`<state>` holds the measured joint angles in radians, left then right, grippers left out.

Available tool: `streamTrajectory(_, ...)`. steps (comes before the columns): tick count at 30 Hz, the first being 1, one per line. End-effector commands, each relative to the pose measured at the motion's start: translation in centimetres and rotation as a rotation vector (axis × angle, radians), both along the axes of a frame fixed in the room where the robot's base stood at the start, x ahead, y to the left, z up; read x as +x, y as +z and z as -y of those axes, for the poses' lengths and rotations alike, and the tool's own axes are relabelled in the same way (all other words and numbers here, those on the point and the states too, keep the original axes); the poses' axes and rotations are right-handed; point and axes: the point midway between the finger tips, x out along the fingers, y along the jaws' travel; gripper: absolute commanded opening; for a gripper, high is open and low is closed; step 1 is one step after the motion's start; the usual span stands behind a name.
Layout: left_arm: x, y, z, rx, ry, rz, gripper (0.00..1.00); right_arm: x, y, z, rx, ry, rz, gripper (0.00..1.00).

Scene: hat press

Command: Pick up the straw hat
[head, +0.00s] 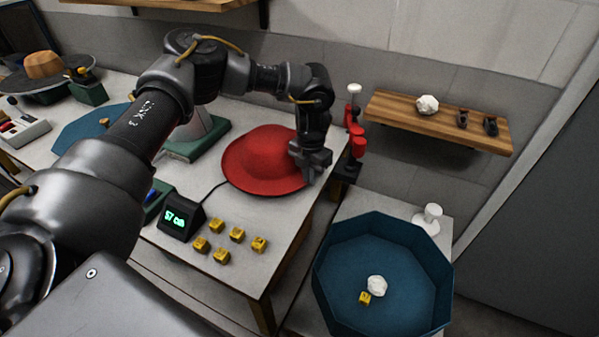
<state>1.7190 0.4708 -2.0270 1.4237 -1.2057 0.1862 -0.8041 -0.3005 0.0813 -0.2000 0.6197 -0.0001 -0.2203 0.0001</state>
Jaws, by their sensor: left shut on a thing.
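A wide-brimmed red hat (262,158) lies on the grey table; I cannot tell whether it is straw. My left gripper (309,172) points down at the right edge of its brim and is shut on it. The fingertips and the pinched edge are partly hidden. The hat seems to rest at table level. My right gripper is not in view.
Several yellow cubes (237,234) and a display box (181,217) stand on the front table edge. A blue octagonal tray (340,235) holds a white lump and a yellow cube. A red-handled device (357,142) stands close right of the gripper. A wooden shelf (395,108) is behind.

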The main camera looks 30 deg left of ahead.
Motion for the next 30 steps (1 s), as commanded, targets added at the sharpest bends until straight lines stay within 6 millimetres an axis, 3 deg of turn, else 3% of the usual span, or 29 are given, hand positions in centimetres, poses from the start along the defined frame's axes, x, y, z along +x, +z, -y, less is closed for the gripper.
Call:
streamTrajectory(9,0.1,6.1,0.1,-0.002,-0.001,0.005,0.00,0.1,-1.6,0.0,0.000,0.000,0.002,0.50)
streamTrajectory(13,0.1,7.9,0.1,-0.001,-0.002,0.003,0.00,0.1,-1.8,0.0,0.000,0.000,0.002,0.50)
streamTrajectory(24,0.0,8.9,0.1,-0.001,-0.001,0.001,0.00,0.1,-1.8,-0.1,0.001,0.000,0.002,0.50)
streamTrajectory(25,0.0,8.9,0.1,-0.001,-0.001,0.001,0.09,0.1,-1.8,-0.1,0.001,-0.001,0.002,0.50)
streamTrajectory(27,0.0,8.9,0.1,-0.001,-0.001,0.001,0.00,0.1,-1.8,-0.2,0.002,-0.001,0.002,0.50)
streamTrajectory(30,0.0,8.9,0.1,-0.001,-0.001,0.001,0.00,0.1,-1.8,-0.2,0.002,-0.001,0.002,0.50)
